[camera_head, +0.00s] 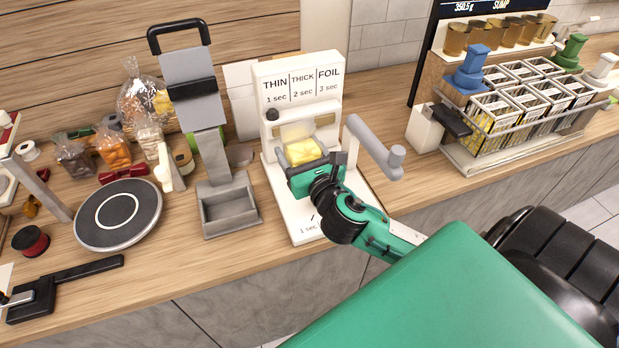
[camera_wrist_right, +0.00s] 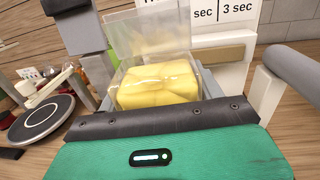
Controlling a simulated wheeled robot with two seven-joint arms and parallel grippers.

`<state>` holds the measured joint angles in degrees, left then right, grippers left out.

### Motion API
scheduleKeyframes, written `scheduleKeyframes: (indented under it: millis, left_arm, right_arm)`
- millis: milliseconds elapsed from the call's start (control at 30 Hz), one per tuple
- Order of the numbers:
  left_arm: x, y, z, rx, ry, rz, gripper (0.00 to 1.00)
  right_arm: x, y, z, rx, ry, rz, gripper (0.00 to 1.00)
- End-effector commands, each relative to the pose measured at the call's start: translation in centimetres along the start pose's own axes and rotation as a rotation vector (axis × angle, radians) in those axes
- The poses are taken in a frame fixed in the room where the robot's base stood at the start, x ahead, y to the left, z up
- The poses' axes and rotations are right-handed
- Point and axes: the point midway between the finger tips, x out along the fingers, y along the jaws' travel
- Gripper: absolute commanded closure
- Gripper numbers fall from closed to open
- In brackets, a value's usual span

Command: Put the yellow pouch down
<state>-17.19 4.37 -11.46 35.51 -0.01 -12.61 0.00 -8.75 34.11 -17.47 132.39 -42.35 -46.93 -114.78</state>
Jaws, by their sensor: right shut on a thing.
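The yellow pouch (camera_head: 303,151) is a clear bag with yellow contents in its lower part. My right gripper (camera_head: 303,163) is shut on it and holds it in front of the white sealing machine (camera_head: 297,88) marked THIN, THICK and FOIL. In the right wrist view the pouch (camera_wrist_right: 155,85) stands upright just beyond the gripper, its clear, empty top part above the yellow contents. The gripper's fingertips are mostly hidden behind its green body in that view. I cannot tell whether the pouch touches the machine. My left gripper is not in view.
A grey stand with a tray (camera_head: 229,211) is left of the machine, and a round dark plate (camera_head: 118,214) further left. Filled bags stand behind the plate. The machine's grey lever (camera_head: 375,148) is close on the right. A rack of boxes (camera_head: 525,115) stands at the right.

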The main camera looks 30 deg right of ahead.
Motion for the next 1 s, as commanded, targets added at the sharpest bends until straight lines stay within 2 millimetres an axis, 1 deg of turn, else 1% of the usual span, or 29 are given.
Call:
scheduleKeyframes:
  millis: [33,100,200,300,400,433,467,567,800,900,1000]
  left_arm:
    - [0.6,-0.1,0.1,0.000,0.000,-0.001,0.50]
    - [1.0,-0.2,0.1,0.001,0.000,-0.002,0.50]
    - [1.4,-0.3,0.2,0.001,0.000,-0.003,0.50]
    - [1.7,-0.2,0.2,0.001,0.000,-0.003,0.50]
    - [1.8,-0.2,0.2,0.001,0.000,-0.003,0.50]
    - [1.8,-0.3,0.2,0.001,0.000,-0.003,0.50]
    - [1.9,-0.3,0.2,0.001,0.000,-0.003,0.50]
    - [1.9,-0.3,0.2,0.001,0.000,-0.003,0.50]
    - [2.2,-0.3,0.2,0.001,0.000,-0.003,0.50]
    - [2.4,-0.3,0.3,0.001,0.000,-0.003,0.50]
    - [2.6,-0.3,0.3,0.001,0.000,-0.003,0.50]
  right_arm:
    - [1.0,-1.0,1.1,-0.003,-0.010,-0.016,0.61]
    - [2.1,-2.3,2.5,-0.003,-0.008,-0.041,0.61]
    - [3.2,-3.8,4.3,-0.005,0.000,-0.068,0.61]
    - [3.9,-4.8,5.6,-0.006,0.006,-0.085,0.61]
    - [4.2,-5.3,6.2,-0.005,0.013,-0.095,0.61]
    - [4.2,-5.4,6.2,-0.005,0.015,-0.096,0.61]
    - [4.2,-5.4,6.0,-0.005,0.017,-0.097,0.61]
    - [4.2,-5.5,4.2,-0.004,0.024,-0.099,0.61]
    - [4.0,-5.6,-2.3,-0.003,0.024,-0.100,0.61]
    - [4.0,-5.5,-4.6,-0.003,0.022,-0.100,0.61]
    - [4.0,-5.5,-6.2,-0.003,0.019,-0.100,0.61]
